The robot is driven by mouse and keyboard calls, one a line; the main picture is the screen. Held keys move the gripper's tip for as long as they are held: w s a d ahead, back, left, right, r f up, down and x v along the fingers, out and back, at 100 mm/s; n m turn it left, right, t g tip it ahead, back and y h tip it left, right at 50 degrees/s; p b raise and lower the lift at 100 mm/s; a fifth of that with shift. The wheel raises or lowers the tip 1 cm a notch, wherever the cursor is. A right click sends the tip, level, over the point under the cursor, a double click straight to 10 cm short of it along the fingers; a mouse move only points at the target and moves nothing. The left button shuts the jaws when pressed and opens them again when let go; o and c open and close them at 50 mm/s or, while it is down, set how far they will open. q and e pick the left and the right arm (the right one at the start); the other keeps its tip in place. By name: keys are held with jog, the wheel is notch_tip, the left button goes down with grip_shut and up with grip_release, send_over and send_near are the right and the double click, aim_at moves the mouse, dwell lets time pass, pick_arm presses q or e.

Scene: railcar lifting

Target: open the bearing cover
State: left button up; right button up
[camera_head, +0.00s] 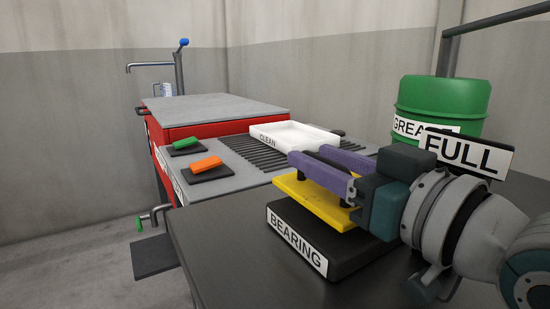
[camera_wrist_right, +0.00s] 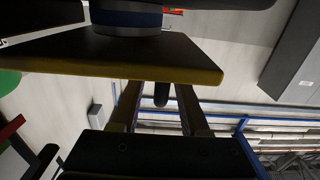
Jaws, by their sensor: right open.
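The bearing box (camera_head: 297,240) is black, labelled "BEARING", and stands on the dark table. Its yellow cover (camera_head: 322,212) lies over the top, with short black handle posts on it. My right gripper (camera_head: 308,156) reaches in from the right over the cover, its purple fingers apart with a dark bar, apparently the handle, between them. I cannot tell if the fingers touch it. In the right wrist view a yellow-edged plate (camera_wrist_right: 120,58) fills the upper part, and a dark rod end shows between the fingers (camera_wrist_right: 158,92). My left gripper is out of view.
A green grease drum (camera_head: 442,98) and a "FULL" sign (camera_head: 465,152) stand behind my right arm. A white "CLEAN" tray (camera_head: 293,135) sits on the ribbed bench behind. Green (camera_head: 186,143) and orange (camera_head: 205,163) blocks lie left. The dark table's front left (camera_head: 215,250) is clear.

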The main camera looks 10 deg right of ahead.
jog(key=shift+c, duration=0.2)
grip_shut()
dwell(1.1)
